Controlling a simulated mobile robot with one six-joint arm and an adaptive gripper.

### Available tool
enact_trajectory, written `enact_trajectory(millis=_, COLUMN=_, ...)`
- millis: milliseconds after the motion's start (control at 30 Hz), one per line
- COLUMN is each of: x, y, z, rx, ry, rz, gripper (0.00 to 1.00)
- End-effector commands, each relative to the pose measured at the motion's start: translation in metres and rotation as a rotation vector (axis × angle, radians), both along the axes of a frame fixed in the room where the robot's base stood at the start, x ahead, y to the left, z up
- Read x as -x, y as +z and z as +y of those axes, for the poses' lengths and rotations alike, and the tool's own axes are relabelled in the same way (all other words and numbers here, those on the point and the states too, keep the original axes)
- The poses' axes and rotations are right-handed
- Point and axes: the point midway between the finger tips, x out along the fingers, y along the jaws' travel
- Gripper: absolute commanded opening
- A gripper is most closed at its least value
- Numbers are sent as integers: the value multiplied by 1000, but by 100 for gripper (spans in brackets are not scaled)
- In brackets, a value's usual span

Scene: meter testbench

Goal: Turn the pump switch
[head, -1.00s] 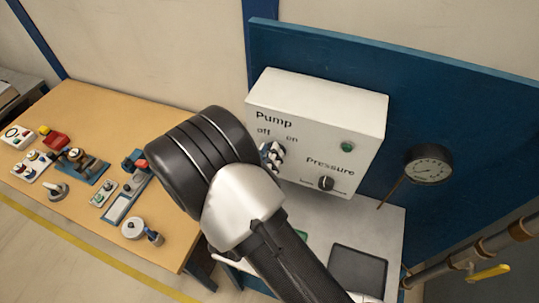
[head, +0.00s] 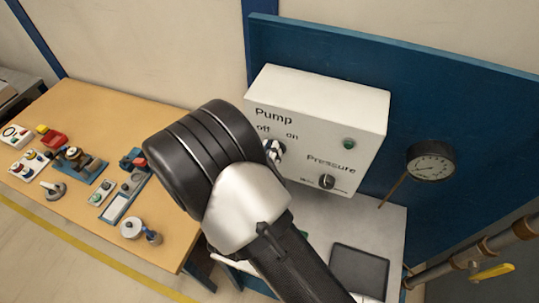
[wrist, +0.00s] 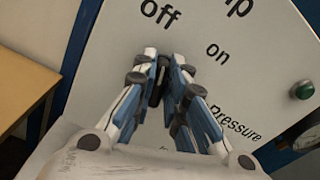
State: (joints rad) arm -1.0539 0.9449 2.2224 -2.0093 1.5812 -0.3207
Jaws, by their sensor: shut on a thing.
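The white control box (head: 320,105) has a pump switch marked "off" and "on" at its upper left. My gripper (head: 275,150) is at that switch, with my black and silver wrist covering part of the box's left side. In the wrist view my gripper (wrist: 160,72) has its blue and white fingers closed around the dark pump switch knob (wrist: 156,88), just below the labels. Only a narrow part of the knob shows between the fingers, so its exact pointing direction is hard to tell.
A pressure knob (head: 327,181) and a green lamp (head: 348,144) are on the same panel to the right. A round gauge (head: 430,160) is beside the box. A wooden table (head: 95,115) with several devices stands at left.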

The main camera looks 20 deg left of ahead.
Motion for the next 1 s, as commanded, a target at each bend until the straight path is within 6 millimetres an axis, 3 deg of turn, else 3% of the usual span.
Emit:
enact_trajectory(millis=600, x=0, y=-3, z=-7, rx=-566, ry=1, rz=-47, gripper=0)
enact_trajectory(millis=1000, x=1, y=-2, z=-9, rx=-811, ry=0, rz=-66, gripper=0)
